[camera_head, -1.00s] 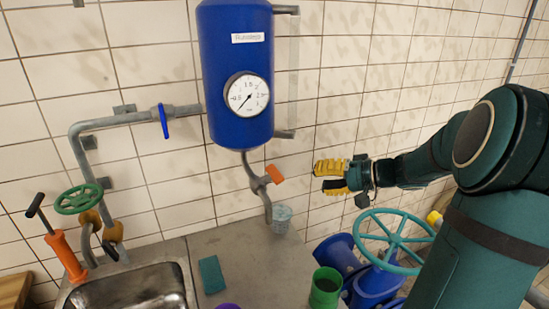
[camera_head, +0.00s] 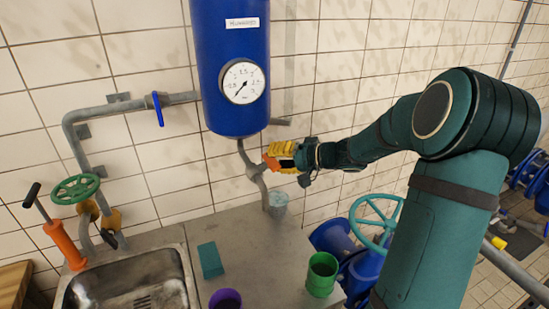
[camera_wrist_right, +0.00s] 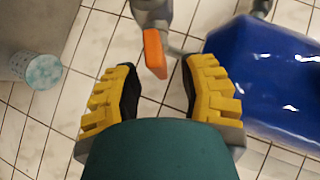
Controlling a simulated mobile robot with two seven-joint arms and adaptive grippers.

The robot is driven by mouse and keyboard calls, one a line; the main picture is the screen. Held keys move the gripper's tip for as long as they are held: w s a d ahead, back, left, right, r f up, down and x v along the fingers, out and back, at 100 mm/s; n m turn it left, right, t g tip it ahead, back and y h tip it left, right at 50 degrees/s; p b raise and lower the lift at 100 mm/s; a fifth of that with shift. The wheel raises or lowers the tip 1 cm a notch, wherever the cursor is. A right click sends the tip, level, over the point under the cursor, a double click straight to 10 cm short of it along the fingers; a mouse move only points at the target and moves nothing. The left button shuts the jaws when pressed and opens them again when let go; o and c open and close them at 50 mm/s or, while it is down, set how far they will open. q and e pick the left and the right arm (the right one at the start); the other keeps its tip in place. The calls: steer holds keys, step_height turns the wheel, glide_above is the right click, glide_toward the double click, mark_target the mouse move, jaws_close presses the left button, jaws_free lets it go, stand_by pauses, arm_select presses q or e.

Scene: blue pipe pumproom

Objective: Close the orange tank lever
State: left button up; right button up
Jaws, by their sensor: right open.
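The orange lever (camera_head: 271,161) sits on the grey outlet pipe (camera_head: 261,188) below the blue tank (camera_head: 228,60). I cannot tell whether a finger touches the lever. My left gripper is not in view.
A green mug (camera_head: 321,275), a purple cup (camera_head: 225,299) and a teal sponge (camera_head: 210,260) are on the counter (camera_head: 258,246) beside the sink (camera_head: 135,285). A teal handwheel (camera_head: 375,222) stands at right.

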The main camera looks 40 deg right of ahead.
steer(key=shift+w+a+f, duration=0.2)
steer(key=shift+w+a, duration=0.05)
steer(key=shift+w, duration=0.3)
jaws_close()
